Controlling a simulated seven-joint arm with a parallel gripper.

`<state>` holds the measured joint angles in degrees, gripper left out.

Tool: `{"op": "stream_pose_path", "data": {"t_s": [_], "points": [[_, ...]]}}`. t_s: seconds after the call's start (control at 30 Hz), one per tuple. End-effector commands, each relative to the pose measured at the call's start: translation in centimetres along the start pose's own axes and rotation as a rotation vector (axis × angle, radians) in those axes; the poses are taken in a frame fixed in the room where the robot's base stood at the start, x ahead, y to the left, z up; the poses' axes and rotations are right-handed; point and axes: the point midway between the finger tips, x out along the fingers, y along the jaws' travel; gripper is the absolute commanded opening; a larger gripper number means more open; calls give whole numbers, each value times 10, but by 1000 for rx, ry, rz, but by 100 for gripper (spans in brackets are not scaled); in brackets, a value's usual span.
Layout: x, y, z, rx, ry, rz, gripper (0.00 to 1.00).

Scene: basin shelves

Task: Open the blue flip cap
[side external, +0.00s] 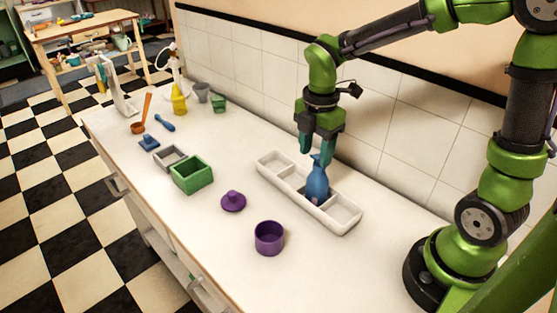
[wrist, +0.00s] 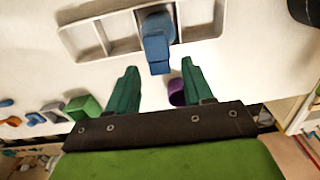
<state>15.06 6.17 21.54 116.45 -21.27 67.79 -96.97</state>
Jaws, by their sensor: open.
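A blue bottle (side external: 318,182) stands upright in the middle compartment of a white divided tray (side external: 348,228). Its blue flip cap (side external: 315,159) is at the top, partly hidden by a finger in the side external view. In the wrist view the blue flip cap (wrist: 157,50) points toward my fingers, with the bottle behind it in the tray (wrist: 88,38). My gripper (side external: 319,155) is open and points down, right at the bottle's top. In the wrist view my gripper (wrist: 158,82) has its two teal fingers apart with nothing between the tips; the cap lies just beyond them.
A purple pot (side external: 269,239) and purple lid (side external: 233,202) stand in front of the tray. A green box (side external: 192,175), a grey box (side external: 170,157) and a yellow spray bottle (side external: 179,102) are to the left. The tiled wall (side external: 400,125) rises close behind the tray.

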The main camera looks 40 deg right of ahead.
Motion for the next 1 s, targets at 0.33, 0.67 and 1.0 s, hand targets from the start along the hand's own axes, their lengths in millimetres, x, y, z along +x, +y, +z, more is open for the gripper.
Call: {"op": "stream_pose_path", "data": {"t_s": [0.33, 0.67, 1.0], "points": [[0, 0, 0, 0, 0, 0, 13], [-1, 0, 2, 1, 22, 0, 0], [-6, 0, 13, 6, 213, -1, 0]]}}
